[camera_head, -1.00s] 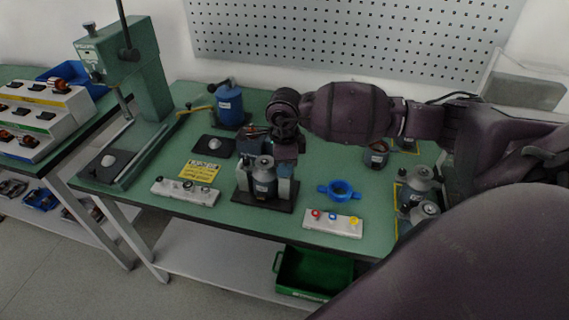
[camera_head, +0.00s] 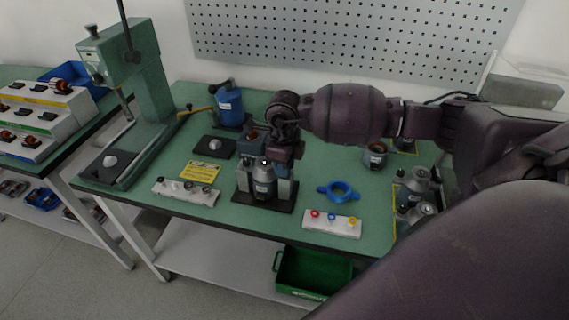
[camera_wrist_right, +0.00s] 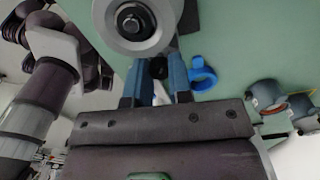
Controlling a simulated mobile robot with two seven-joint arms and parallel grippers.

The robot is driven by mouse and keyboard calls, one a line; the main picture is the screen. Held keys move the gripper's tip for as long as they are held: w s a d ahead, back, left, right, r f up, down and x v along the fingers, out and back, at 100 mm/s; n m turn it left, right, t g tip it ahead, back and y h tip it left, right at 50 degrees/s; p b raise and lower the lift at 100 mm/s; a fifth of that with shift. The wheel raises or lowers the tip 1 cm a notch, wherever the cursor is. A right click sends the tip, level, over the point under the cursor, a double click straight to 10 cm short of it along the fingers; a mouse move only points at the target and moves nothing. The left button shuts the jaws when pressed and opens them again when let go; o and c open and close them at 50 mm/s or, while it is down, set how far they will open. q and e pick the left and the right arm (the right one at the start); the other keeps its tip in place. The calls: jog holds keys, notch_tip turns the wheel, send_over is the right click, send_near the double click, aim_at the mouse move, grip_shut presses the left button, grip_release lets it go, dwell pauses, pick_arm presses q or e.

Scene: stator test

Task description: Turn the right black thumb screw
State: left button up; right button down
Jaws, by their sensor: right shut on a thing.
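The test fixture holds a grey metal stator housing (camera_head: 264,185) upright on a black base plate (camera_head: 262,203) near the table's front edge. My right gripper (camera_head: 268,160) is at the top of this fixture, on its far side. In the right wrist view, the black thumb screw (camera_wrist_right: 158,68) shows between the two blue fingers of my right gripper (camera_wrist_right: 155,76), just beside the round metal top of the housing (camera_wrist_right: 135,20). The fingers are shut on the screw. In the head view the screw is hidden by the gripper. My left gripper is not in view.
A blue ring (camera_head: 339,191) and a button strip (camera_head: 331,223) lie right of the fixture. A switch strip (camera_head: 187,191) and yellow label (camera_head: 200,170) are on its left. A blue canister (camera_head: 229,108) stands behind. Grey motors (camera_head: 415,180) stand at the right edge.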

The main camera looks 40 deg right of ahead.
jog(key=shift+m, duration=1.3)
jog(key=c, duration=1)
grip_release()
notch_tip(320, 180, up, 11)
jog(key=shift+f, duration=0.1)
